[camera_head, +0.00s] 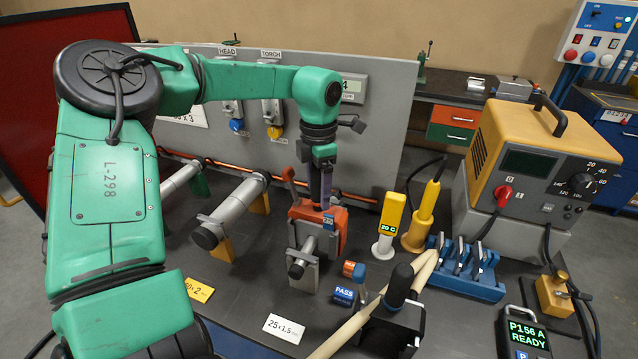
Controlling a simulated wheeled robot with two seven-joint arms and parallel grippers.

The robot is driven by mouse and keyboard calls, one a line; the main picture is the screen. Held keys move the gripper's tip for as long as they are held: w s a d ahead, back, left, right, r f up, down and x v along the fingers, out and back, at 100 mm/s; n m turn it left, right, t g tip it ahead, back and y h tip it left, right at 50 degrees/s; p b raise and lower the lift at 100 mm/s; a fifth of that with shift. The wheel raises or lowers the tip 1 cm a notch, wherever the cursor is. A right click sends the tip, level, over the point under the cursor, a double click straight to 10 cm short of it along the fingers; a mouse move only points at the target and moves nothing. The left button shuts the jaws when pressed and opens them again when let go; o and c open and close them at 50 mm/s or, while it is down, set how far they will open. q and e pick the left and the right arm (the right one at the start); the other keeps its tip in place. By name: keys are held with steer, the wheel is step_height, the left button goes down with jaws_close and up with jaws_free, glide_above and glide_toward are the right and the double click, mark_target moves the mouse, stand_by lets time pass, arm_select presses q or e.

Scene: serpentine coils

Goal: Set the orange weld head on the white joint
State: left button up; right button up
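The orange weld head (336,237) is in the middle of the head view, around or against a short grey tube stub (306,254) above a grey block. A small blue tag marks its top, and an orange lever rises on its left. My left gripper (326,205) points down, its dark fingers reaching the top of the weld head. The fingers show edge-on, so I cannot tell whether they are shut on it. I cannot pick out a clearly white joint; pale grey tubes (238,203) and (181,178) lie to the left. My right gripper is not in view.
A yellow gauge (390,222), a yellow torch (425,212), a blue rack (462,272) and a yellow power unit (535,140) stand right. A black block with pale rods (390,330) is in front. A grey panel (375,130) stands behind.

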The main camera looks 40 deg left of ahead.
arm_select(q)
step_height(320, 180, up, 15)
steer(key=shift+d+f+b, duration=0.1)
steer(key=shift+b, duration=0.65)
